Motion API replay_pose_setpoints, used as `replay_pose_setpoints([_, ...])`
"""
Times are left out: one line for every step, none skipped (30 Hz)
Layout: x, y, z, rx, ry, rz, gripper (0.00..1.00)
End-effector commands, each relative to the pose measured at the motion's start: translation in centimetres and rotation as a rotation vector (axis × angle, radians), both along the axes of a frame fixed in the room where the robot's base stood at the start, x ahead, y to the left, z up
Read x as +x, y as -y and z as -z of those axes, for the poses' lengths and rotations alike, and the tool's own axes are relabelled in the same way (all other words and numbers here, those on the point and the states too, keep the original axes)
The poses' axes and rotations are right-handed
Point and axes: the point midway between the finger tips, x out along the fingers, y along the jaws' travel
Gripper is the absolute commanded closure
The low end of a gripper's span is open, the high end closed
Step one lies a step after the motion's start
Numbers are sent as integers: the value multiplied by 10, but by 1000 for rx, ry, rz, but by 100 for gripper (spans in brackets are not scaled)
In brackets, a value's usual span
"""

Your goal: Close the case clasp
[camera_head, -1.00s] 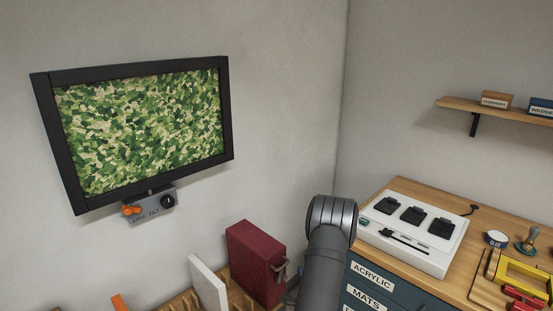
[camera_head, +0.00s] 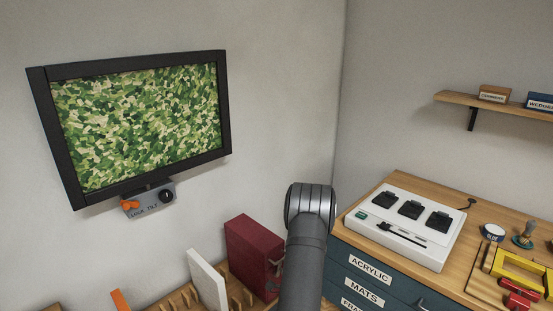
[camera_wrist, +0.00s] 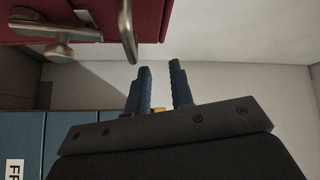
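The case is a dark red upright box (camera_head: 252,256) at bottom middle in the head view, its right side partly behind my arm. In the wrist view its red face (camera_wrist: 90,12) fills the upper left. The metal clasp (camera_wrist: 57,32) shows there as a lever with a rounded plate, with a curved metal bar (camera_wrist: 127,30) beside it. I cannot tell how far the clasp is closed. My gripper (camera_wrist: 160,68) has two blue fingers standing apart with nothing between them. Their tips lie just below and right of the curved bar, seemingly apart from it. The head view hides my gripper.
A wooden rack (camera_head: 184,299) holds the case and a white panel (camera_head: 206,279). A bench with blue drawers (camera_head: 345,287) stands at right, carrying a white device (camera_head: 405,228). A framed screen (camera_head: 140,125) hangs on the left wall.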

Motion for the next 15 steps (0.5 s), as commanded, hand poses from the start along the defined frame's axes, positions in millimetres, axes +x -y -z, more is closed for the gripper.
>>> replay_pose_setpoints([0, 0, 0, 0, 0, 0, 69])
replay_pose_setpoints([0, 0, 0, 0, 0, 0, 63])
replay_pose_setpoints([0, 0, 0, 0, 0, -1, 63])
replay_pose_setpoints([0, 0, 0, -3, 0, -2, 63])
replay_pose_setpoints([0, 1, 1, -8, 0, -4, 63])
replay_pose_setpoints([0, 3, 2, -19, 3, -9, 63])
replay_pose_setpoints([-1, 4, 3, -31, 5, -17, 63])
replay_pose_setpoints([-1, 5, 4, -49, 8, -25, 63])
replay_pose_setpoints([-1, 9, 6, -79, 13, -40, 63])
replay_pose_setpoints([-2, 12, 8, -107, 18, -55, 63])
replay_pose_setpoints([-4, 15, 10, -141, 24, -72, 63])
replay_pose_setpoints([-6, 20, 14, -193, 35, -99, 63])
replay_pose_setpoints([-8, 24, 17, -236, 47, -122, 63])
replay_pose_setpoints([-11, 29, 21, -281, 58, -147, 63])
replay_pose_setpoints([-16, 34, 25, -346, 76, -182, 63])
